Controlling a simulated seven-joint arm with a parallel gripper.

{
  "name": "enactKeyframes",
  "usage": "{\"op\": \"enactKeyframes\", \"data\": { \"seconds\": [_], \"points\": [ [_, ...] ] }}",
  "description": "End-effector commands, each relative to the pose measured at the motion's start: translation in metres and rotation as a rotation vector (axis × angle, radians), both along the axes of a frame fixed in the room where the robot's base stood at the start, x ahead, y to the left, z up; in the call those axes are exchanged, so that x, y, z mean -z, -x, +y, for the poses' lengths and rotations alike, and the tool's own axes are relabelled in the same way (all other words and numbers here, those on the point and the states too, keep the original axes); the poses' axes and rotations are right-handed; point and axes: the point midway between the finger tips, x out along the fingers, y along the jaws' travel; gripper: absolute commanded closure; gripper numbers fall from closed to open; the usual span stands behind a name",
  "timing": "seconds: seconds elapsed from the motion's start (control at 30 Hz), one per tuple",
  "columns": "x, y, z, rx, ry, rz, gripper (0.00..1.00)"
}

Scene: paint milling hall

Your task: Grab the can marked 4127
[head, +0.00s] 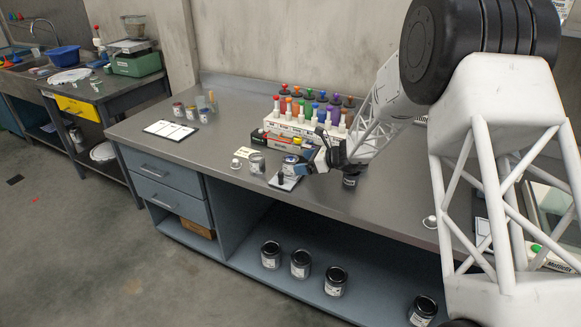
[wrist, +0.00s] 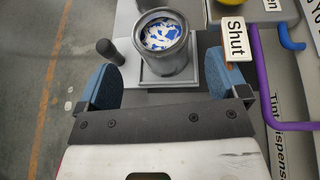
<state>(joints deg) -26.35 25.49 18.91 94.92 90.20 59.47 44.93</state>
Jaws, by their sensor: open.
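My gripper (head: 308,160) is open over the front part of the workbench. In the wrist view, its two blue fingers (wrist: 163,72) stand wide apart, with an open grey can (wrist: 168,66) ahead of and partly between them. The can holds blue and white paint and stands upright on a square grey plate (wrist: 205,82); neither finger appears to touch it. In the head view this can (head: 288,166) is partly hidden by my gripper. No number 4127 is legible on any can. Several dark-lidded jars (head: 300,264) stand on the lower shelf; their labels are too small to read.
A rack of coloured bottles (head: 300,127) stands behind my gripper. A "Shut" sign (wrist: 234,40) and a purple tube (wrist: 266,90) are close right of the fingers. Small pots (head: 191,113) stand farther left; bench between is mostly clear.

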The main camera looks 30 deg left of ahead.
Motion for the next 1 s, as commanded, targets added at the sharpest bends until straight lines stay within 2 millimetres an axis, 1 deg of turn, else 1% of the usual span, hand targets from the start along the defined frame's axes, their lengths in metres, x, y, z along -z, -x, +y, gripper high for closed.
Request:
{"op": "enactKeyframes", "data": {
  "seconds": [0.1,0.4,0.53,0.67,1.0],
  "points": [
    [0.002,0.0,0.005,0.001,0.0,0.0,0.08],
    [0.002,0.0,0.006,0.001,-0.001,0.0,0.08],
    [0.003,0.0,0.009,0.0,-0.001,0.0,0.08],
    [0.008,0.001,0.019,-0.001,0.0,0.0,0.08],
    [0.021,0.002,0.05,0.0,-0.001,0.0,0.08]
  ]
}}
